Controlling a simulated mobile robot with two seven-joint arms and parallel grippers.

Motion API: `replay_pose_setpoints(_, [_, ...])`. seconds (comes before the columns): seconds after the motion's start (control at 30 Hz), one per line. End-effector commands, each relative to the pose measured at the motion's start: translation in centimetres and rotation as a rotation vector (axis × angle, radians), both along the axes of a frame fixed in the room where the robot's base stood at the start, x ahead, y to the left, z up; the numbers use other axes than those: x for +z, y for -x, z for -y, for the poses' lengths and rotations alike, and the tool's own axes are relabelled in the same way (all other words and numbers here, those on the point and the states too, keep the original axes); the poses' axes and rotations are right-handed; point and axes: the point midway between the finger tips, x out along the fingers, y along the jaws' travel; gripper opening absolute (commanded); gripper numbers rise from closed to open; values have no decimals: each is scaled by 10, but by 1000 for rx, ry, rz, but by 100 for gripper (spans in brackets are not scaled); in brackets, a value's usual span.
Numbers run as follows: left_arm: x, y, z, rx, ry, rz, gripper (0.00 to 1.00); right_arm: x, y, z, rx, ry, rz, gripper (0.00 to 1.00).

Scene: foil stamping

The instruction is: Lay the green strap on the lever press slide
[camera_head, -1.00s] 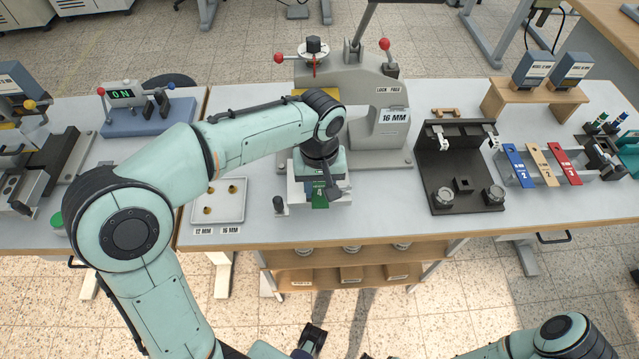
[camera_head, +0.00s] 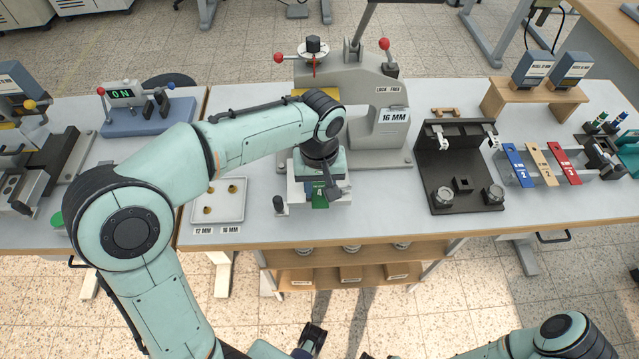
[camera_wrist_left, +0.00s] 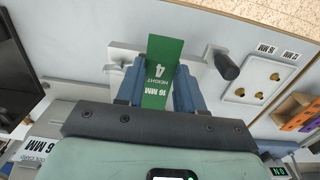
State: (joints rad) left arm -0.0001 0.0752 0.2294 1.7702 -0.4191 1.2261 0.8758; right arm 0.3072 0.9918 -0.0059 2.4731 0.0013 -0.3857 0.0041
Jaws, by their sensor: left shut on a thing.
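The green strap (camera_head: 320,198), marked 16 MM HEIGHT 4, lies between the fingers of my left gripper (camera_head: 322,187), low over the pale slide (camera_head: 298,198) at the front of the lever press (camera_head: 352,82). In the left wrist view the strap (camera_wrist_left: 161,62) sits between the two blue fingers of the left gripper (camera_wrist_left: 158,90), its free end reaching over the slide (camera_wrist_left: 124,57). I cannot tell whether the strap touches the slide. My arm hides the press's middle in the head view. A dark part at the bottom looks like my right gripper (camera_head: 312,338); its jaws are unclear.
A white tray with brass pieces (camera_head: 218,202) stands left of the slide, with a black knob (camera_head: 279,205) between them. A black fixture (camera_head: 455,170) and a rack (camera_head: 518,180) with blue, tan and red straps are at right. Bare table (camera_head: 380,215) lies right of the slide.

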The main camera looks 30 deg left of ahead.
Motion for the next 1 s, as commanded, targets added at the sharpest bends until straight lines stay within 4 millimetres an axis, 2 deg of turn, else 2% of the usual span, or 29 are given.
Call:
replay_pose_setpoints(0.93, [-25, 0, 0, 0, 0, -1, 8, -17, 5, 0, 0, 0, -7, 41])
replay_pose_setpoints(0.97, [-24, 0, 0, 0, -1, -1, 44, -17, 5, 0, 0, 0, -7, 41])
replay_pose_setpoints(1.0, [-24, 0, 0, 0, -1, -1, 57, -17, 5, 0, 0, 0, -7, 41])
